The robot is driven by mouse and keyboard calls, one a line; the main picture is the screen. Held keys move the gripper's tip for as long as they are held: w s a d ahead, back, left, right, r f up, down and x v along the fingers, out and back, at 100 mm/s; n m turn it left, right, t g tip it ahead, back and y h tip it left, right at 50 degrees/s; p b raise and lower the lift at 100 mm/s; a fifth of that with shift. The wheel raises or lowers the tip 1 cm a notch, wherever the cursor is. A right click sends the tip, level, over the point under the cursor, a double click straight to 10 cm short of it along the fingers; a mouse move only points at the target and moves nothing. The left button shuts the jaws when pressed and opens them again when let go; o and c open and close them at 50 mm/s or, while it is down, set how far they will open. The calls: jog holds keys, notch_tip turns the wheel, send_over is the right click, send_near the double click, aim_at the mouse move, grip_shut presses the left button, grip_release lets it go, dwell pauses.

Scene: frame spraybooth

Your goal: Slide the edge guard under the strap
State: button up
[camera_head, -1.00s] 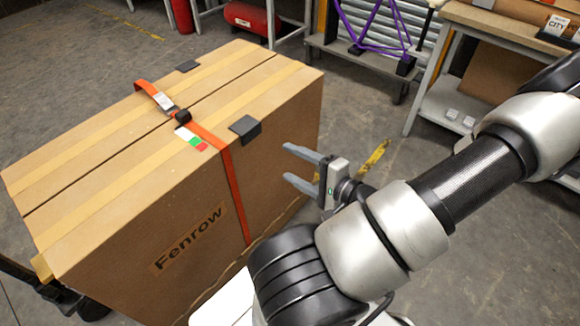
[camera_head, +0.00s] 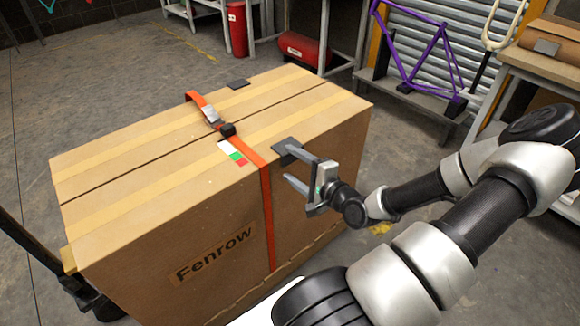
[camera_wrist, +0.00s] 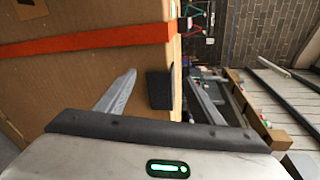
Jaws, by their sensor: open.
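A dark edge guard (camera_head: 287,146) sits over the near top edge of a large cardboard box, just right of the orange strap (camera_head: 266,205). The strap runs across the box top and down its near side, with the guard beside it. My gripper (camera_head: 284,161) is open at the near side, its upper finger overlapping the guard in the head view. In the wrist view the guard (camera_wrist: 158,88) appears close beyond a finger, and the strap (camera_wrist: 90,44) crosses above. I cannot tell whether a finger touches the guard.
The cardboard box (camera_head: 120,220) bears a Fenrow label. A buckle (camera_head: 226,129) and a coloured label (camera_head: 233,153) are on top. A bench (camera_head: 510,80) and a purple bike frame (camera_head: 425,50) stand behind right.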

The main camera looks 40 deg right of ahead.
aim_at(254, 176)
jog(key=shift+w+f, duration=0.15)
jog(key=shift+w, duration=0.6)
jog(key=c, duration=1.1)
jog(key=shift+o, duration=1.2)
jog(key=shift+c, duration=0.2)
jog(key=shift+a, duration=0.1)
jog(key=shift+s+a, duration=0.15)
jog(key=shift+a, duration=1.5)
jog(key=shift+s+a, duration=0.15)
jog(key=shift+a, duration=1.5)
jog(key=shift+s+a, duration=0.15)
jog(key=shift+a, duration=1.5)
